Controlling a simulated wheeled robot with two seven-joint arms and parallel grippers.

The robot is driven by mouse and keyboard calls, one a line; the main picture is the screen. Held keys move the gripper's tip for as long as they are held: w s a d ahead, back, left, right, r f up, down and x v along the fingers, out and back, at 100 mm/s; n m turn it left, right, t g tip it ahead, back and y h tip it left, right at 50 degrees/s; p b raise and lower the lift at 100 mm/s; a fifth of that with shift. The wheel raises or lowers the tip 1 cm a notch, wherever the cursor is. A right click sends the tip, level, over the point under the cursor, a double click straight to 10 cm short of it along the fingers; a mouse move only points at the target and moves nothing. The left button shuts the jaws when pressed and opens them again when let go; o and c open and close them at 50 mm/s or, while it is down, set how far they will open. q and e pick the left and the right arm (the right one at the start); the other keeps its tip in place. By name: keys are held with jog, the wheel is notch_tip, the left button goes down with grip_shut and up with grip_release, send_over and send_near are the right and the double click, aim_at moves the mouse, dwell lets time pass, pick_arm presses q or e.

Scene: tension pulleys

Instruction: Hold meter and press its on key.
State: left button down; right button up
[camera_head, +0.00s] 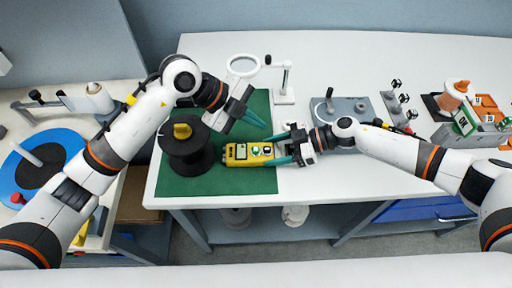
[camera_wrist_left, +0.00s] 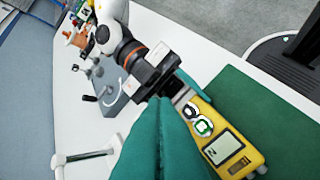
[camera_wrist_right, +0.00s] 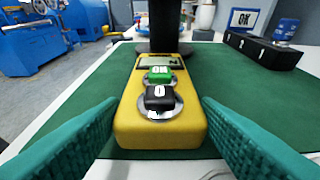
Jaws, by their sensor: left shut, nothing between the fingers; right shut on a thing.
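The yellow meter (camera_head: 236,160) lies on the green mat (camera_head: 200,187), with its display to the left and its keys to the right. In the right wrist view the meter (camera_wrist_right: 150,128) shows a green ON key (camera_wrist_right: 160,73) behind a black 0 key (camera_wrist_right: 160,97). My right gripper (camera_head: 279,150) is shut on the meter's key end, one finger on each side. My left gripper (camera_head: 262,123) is shut and empty, above and behind the meter, apart from it. In the left wrist view its closed teal fingers (camera_wrist_left: 165,135) hide part of the mat, and the meter (camera_wrist_left: 232,150) is beside them.
A black spool (camera_head: 186,158) with a yellow top stands left of the meter, close to its display end. A grey fixture (camera_head: 345,108) and orange parts (camera_head: 456,90) stand to the right. The front right of the table is clear.

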aim_at(256, 150)
pick_arm(q)
jog(key=shift+w+a+n+t+h, duration=0.25)
jog(key=shift+a+n, duration=0.3)
jog(key=shift+n, duration=0.35)
jog(key=shift+f, duration=4.4)
jog(key=shift+s+f, duration=0.1)
jog(key=shift+f, duration=0.3)
jog(key=shift+f, duration=0.4)
jog(key=shift+r, duration=0.85)
